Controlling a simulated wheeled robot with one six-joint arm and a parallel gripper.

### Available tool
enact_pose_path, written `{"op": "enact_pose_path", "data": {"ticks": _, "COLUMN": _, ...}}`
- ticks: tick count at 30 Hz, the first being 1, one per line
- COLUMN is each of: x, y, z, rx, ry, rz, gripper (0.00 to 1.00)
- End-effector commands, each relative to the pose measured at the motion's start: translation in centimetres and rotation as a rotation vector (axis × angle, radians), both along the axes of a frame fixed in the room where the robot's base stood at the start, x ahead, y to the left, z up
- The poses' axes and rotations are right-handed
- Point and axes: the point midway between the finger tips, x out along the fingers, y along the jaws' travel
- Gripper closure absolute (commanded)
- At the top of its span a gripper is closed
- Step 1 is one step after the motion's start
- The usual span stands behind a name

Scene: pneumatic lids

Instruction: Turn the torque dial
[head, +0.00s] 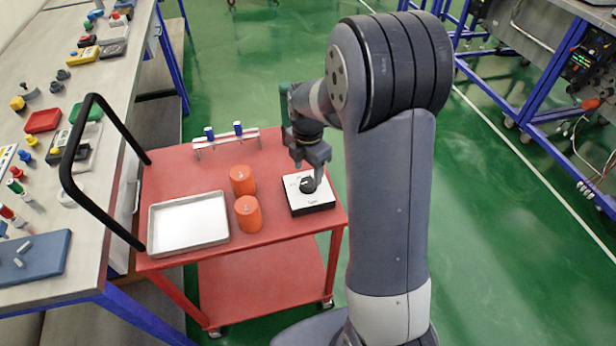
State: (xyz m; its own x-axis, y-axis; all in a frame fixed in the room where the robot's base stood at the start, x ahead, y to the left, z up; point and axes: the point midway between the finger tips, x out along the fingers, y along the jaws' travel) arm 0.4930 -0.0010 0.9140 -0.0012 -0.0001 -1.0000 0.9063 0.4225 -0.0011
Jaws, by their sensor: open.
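The torque dial (307,185) is a black knob on a white-topped box (318,200) with black sides. The box stands at the right end of the red cart's top. My gripper (309,178) points down at the dial from above, with its fingers open. The fingertips are at or just around the knob and hide part of it. I cannot tell whether they touch it.
Two orange cylinders (248,213) stand left of the box, beside a metal tray (188,222). A rack with blue-capped pieces (226,142) is at the back of the cart (275,222). A cluttered workbench (95,170) lies left, past a black handle (75,150).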

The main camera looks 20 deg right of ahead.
Motion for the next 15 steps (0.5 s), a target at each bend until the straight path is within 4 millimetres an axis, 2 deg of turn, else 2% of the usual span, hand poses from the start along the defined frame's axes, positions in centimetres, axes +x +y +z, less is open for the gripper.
{"op": "enact_pose_path", "data": {"ticks": 3, "x": -0.1, "y": 0.0, "z": -2.0, "rx": 0.000, "ry": 0.003, "rz": 0.000, "gripper": 0.43}}
{"op": "enact_pose_path", "data": {"ticks": 6, "x": 0.0, "y": 0.0, "z": -3.1, "rx": 0.000, "ry": 0.002, "rz": 0.000, "gripper": 0.43}}
{"op": "enact_pose_path", "data": {"ticks": 15, "x": 0.0, "y": 0.0, "z": -4.0, "rx": 0.000, "ry": -0.001, "rz": 0.000, "gripper": 0.43}}
